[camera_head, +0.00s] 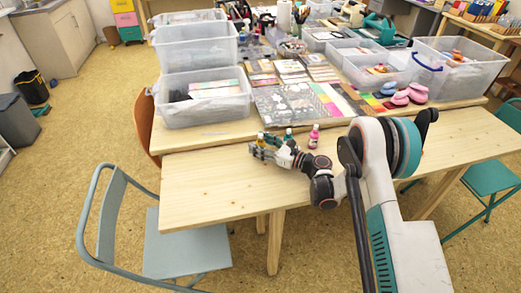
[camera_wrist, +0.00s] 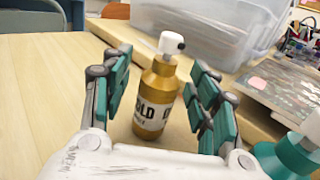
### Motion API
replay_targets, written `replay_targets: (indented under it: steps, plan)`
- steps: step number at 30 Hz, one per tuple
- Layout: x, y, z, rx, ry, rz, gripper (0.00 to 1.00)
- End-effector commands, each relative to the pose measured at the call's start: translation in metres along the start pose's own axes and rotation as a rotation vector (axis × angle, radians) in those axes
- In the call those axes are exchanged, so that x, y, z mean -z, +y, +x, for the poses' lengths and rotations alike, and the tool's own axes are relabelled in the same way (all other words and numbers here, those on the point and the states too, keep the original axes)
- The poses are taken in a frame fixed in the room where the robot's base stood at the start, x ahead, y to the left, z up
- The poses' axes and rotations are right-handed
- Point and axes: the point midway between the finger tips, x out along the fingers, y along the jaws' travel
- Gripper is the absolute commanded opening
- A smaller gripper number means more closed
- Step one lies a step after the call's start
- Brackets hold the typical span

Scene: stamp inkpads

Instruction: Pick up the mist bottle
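The mist bottle is gold with a white and black spray top and a label reading "OLD". In the wrist view the mist bottle (camera_wrist: 158,98) stands upright on the wooden table, between the two fingers and a little beyond them. My gripper (camera_wrist: 160,100) is open, with teal pads on both sides of the bottle and gaps visible. In the head view my gripper (camera_head: 265,149) is low over the near table, and the gold bottle (camera_head: 260,138) shows small beside its fingers.
A teal bottle (camera_head: 288,134) and a pink bottle (camera_head: 313,137) stand close on the right. The teal bottle also shows in the wrist view (camera_wrist: 290,158). Clear bins (camera_head: 205,97) and stamp sheets (camera_head: 285,105) fill the table behind. The near table's left part is clear.

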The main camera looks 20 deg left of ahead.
Motion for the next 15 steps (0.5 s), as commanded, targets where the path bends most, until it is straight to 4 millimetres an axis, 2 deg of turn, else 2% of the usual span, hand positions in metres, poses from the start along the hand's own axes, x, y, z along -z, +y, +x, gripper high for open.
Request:
replay_targets:
  steps: [1,6,15]
  plan:
    - [-0.0001,0.0001,0.0000,0.000,0.000,0.000,0.43]
    - [0.0001,0.0002,-0.0001,0.000,0.000,0.000,0.05]
    - [-0.0001,0.0001,-0.0002,0.000,0.000,0.000,0.05]
